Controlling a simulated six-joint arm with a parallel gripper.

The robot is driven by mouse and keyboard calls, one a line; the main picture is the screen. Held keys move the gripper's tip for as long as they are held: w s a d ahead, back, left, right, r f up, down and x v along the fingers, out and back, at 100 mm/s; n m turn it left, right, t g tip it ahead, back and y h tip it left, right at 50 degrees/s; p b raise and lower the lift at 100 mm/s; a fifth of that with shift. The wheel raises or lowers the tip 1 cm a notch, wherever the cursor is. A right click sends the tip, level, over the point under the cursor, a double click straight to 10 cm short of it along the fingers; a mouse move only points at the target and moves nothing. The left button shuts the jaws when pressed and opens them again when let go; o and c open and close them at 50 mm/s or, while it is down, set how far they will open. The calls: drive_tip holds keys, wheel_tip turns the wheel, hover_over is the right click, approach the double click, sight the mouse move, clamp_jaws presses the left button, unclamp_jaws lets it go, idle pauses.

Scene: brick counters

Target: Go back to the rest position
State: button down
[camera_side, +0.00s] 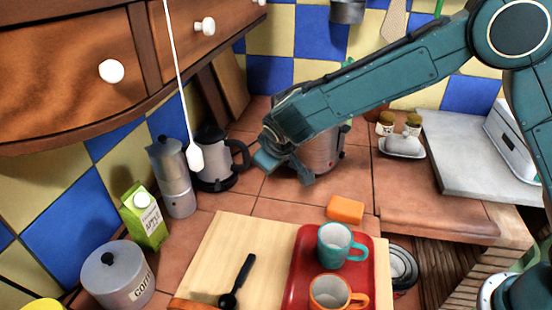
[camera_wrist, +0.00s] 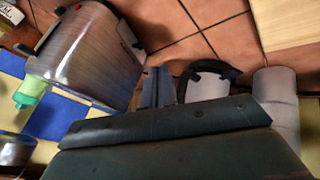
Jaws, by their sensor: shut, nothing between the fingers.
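My gripper (camera_side: 286,168) hangs above the tiled counter at the middle of the side view, with my arm reaching in from the right. It is in front of a metal toaster (camera_side: 322,152) and to the right of a kettle with a black handle (camera_side: 216,160). In the wrist view its two fingers (camera_wrist: 158,86) are together with nothing between them. The toaster (camera_wrist: 88,55) is left of the fingers there, and the kettle (camera_wrist: 208,82) is right of them.
A red tray (camera_side: 303,265) holds a teal mug (camera_side: 338,243) and an orange mug (camera_side: 331,292). An orange sponge (camera_side: 345,209) lies behind it. A moka pot (camera_side: 172,176), a juice carton (camera_side: 145,216) and a coffee tin (camera_side: 118,274) stand left.

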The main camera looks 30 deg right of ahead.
drive_tip(key=s+d+r+m+g+y, duration=0.1)
drive_tip(key=s+d+r+m+y, duration=0.1)
drive_tip(key=s+d+r, duration=1.2)
drive_tip(key=s+d, duration=0.2)
drive_tip(key=s, duration=0.8)
drive_tip(key=s+d+r+m+y, duration=0.1)
drive_tip(key=s+d, duration=0.1)
drive_tip(key=s, duration=0.8)
drive_tip(key=shift+s+r, duration=0.2)
